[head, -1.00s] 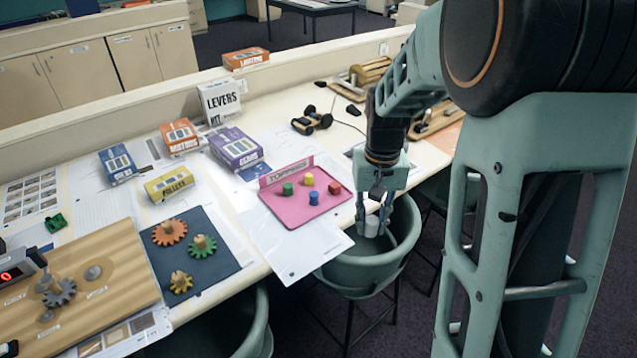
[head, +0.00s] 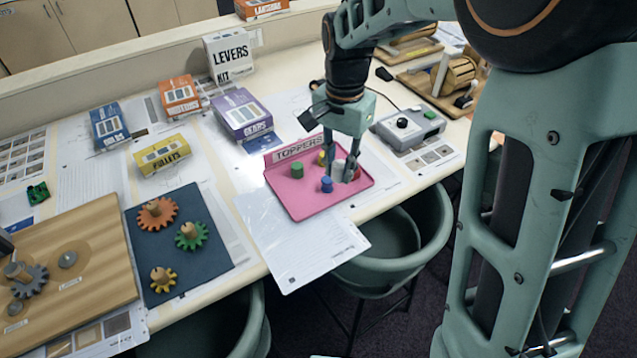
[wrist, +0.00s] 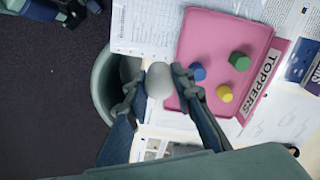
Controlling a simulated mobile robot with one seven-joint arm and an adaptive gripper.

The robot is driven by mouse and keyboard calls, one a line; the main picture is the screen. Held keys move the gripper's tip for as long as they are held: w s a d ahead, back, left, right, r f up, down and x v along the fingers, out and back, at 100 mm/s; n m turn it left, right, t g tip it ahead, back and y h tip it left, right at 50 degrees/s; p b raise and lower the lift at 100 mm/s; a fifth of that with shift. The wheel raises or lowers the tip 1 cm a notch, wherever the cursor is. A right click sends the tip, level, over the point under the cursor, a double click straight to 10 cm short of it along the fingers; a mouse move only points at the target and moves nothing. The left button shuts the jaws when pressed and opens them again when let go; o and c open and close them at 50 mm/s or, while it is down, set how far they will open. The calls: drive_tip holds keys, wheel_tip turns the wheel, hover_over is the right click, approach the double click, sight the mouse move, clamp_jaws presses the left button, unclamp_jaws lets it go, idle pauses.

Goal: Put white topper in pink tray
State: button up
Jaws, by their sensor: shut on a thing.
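My gripper (head: 341,168) is shut on the white topper (head: 339,168), which also shows between the fingertips in the wrist view (wrist: 159,80). The pink tray (head: 303,205) lies on the table with a "TOPPERS" sign along its back. In the head view the white topper overlaps the tray's right part; in the wrist view it appears at the tray's edge. I cannot tell its height above the tray. A green topper (head: 297,170), a blue topper (head: 326,184) and a yellow topper (head: 322,158) stand in the tray. A red topper (head: 356,173) is partly hidden by a finger.
A grey device (head: 410,128) stands right of the tray. The purple gears box (head: 243,114) is behind it to the left. A clear sheet (head: 300,245) overhangs the table's front edge, near a green chair (head: 380,270). The tray's front left part is bare.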

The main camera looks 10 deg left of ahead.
drive_tip(key=s+a+f+m+b, duration=0.1)
drive_tip(key=s+a+m+b, duration=0.25)
drive_tip(key=a, duration=0.45)
drive_tip(key=s+a+f+m+b, duration=0.1)
drive_tip(key=s+a+m+b, duration=0.15)
drive_tip(key=s+a, duration=0.4)
drive_tip(key=m+p, duration=0.1)
drive_tip(key=p, duration=0.2)
hover_over(300, 202)
drive_tip(key=f, duration=0.5)
drive_tip(key=s+f, duration=0.1)
drive_tip(key=f, duration=0.2)
drive_tip(key=shift+a, duration=0.25)
drive_tip(key=shift+w+d+f, duration=0.15)
drive_tip(key=shift+w+f, duration=0.1)
drive_tip(key=shift+f, duration=0.1)
drive_tip(key=f, duration=0.3)
drive_tip(key=shift+w+d+f+p, duration=0.15)
drive_tip(key=shift+w+p, duration=0.1)
drive_tip(key=shift+p, duration=0.05)
drive_tip(key=shift+f, duration=0.25)
